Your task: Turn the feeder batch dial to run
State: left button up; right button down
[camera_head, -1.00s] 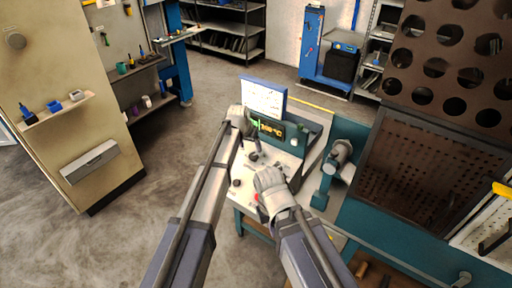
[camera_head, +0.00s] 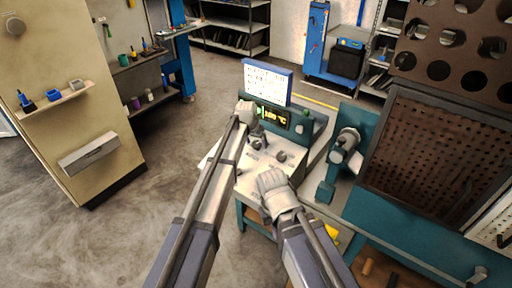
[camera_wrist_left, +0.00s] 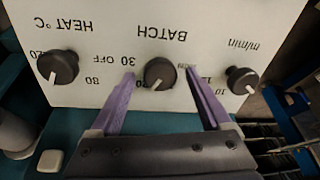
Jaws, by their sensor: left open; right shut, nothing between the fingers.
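The batch dial (camera_wrist_left: 160,74) is a round dark knob on a white panel (camera_wrist_left: 190,15), seen upside down in the left wrist view. Its white pointer mark points down and slightly left there. My left gripper (camera_wrist_left: 159,88) is open, with one purple finger on each side of the dial; contact is not clear. In the head view, my left gripper (camera_head: 256,138) is over the feeder's control panel (camera_head: 247,183), below a lit display (camera_head: 273,115). My right gripper (camera_head: 268,182) is shut and empty over the panel's near side.
The heat dial (camera_wrist_left: 57,67) and the m/min dial (camera_wrist_left: 241,79) flank the batch dial in the left wrist view. A white board with a blue frame (camera_head: 267,64) stands behind the panel. A teal bench with a grey vise-like fixture (camera_head: 345,144) is on the right.

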pick_arm(q)
jog(key=shift+c, duration=0.3)
grip_shut()
dwell(0.4)
jog(key=n, duration=0.5)
jog(key=shift+n+y+p, duration=0.3)
jog(key=shift+n, duration=0.1)
jog(key=n+g, duration=0.1)
jog(key=n, duration=0.5)
jog(key=shift+w, duration=0.1)
jog(key=n, duration=0.6)
jog(key=shift+n+g+p, duration=0.35)
jog(key=shift+n+g, duration=0.05)
jog(key=n, duration=0.4)
jog(key=shift+a+n+g, duration=0.1)
jog(key=shift+n+g, duration=0.2)
jog(key=shift+n, duration=0.4)
